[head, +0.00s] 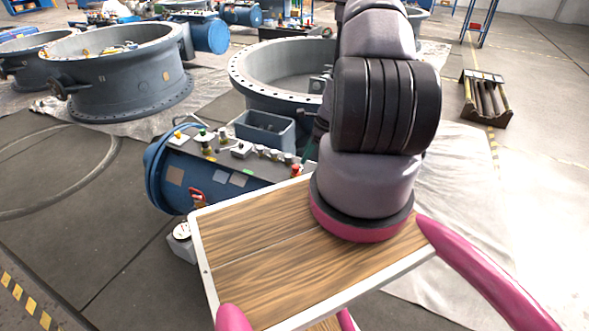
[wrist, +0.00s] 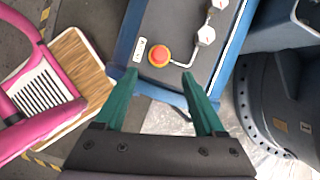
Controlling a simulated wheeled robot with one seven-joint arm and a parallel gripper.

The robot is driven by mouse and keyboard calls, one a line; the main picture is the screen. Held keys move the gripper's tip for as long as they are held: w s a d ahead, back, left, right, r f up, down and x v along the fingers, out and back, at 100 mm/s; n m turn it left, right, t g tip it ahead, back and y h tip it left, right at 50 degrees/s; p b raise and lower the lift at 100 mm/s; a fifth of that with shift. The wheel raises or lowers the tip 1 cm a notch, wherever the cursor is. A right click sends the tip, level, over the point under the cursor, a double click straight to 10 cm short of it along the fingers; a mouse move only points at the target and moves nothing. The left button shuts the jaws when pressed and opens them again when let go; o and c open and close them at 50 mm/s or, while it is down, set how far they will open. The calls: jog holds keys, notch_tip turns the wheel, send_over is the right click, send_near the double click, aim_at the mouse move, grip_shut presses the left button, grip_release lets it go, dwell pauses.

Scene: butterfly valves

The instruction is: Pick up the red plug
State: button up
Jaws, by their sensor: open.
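The red plug (wrist: 160,55) is a small round red-orange knob with a pale rim on the dark top of a blue box-like unit (wrist: 141,18). A thin light tube or rod runs from beside it to white fittings. In the head view the red plug (head: 296,170) looks like a tiny red spot at the right end of that unit, left of my arm. My gripper (wrist: 160,77) has two green fingers, spread apart and empty. In the wrist view the plug appears just beyond the gap between the fingertips; the height between them is hard to judge.
White fittings (wrist: 206,36) stand near the plug. A grey open bin (head: 265,130) and a large valve ring (head: 245,75) are behind the unit. Another large valve body (head: 120,80) stands at left. Open floor (head: 90,230) lies at lower left.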

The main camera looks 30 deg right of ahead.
aim_at(296, 167)
jog(key=x, duration=0.3)
jog(key=shift+w+a+f, duration=0.1)
jog(key=shift+f, duration=0.15)
jog(key=shift+w+a+x, duration=0.1)
jog(key=shift+a+x, duration=0.05)
jog(key=shift+x, duration=1.2)
jog(key=shift+w+a+x, duration=0.1)
jog(key=shift+a+x, duration=0.05)
jog(key=shift+x, duration=1.2)
jog(key=shift+r, duration=0.2)
grip_shut()
